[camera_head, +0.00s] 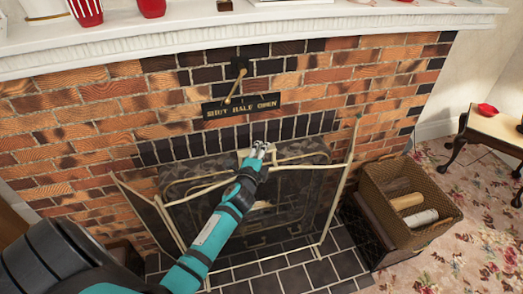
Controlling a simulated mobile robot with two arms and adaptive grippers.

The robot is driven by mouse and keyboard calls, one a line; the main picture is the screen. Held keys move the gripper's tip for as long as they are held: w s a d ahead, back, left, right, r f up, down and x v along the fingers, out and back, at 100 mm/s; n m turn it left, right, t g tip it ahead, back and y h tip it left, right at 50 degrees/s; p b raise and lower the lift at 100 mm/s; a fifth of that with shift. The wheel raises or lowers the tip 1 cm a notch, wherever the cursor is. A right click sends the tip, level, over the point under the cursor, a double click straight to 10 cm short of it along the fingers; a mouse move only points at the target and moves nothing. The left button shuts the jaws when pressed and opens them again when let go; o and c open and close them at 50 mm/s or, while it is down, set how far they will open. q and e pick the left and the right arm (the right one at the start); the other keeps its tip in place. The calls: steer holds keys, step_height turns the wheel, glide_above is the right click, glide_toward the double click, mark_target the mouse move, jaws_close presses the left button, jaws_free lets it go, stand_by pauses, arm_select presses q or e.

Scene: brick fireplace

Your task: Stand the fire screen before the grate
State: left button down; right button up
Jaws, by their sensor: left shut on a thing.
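The fire screen (296,196) has a brass-coloured frame, dark see-through mesh and side panels angled out to the left and right. It stands upright, or nearly so, in front of the fireplace opening, over the dark tiled hearth. My left gripper (259,150) is shut on the top of its middle panel. My left arm crosses in front of the screen and hides part of it. The grate shows only dimly behind the mesh, so its outline is unclear. I cannot tell whether the screen's feet touch the tiles. My right gripper is not in view.
A wicker basket (441,212) with rolled or log-like pieces stands right of the hearth. A damper sign (241,110) with a lever is on the brick wall. A white mantel (190,36) overhangs above. A small table (497,131) stands farther right on flowered carpet.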

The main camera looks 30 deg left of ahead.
arm_select(q)
steer(key=shift+f+b, duration=1.25)
steer(key=shift+b, duration=0.15)
stand_by(1.4)
steer(key=shift+w+a+r, duration=0.15)
steer(key=shift+w+a, duration=0.25)
steer(key=shift+w, duration=0.05)
stand_by(0.5)
stand_by(0.4)
steer(key=c, duration=1.3)
jaws_free()
steer(key=shift+s+d, duration=0.1)
steer(key=shift+s, duration=0.05)
steer(key=v, duration=1.2)
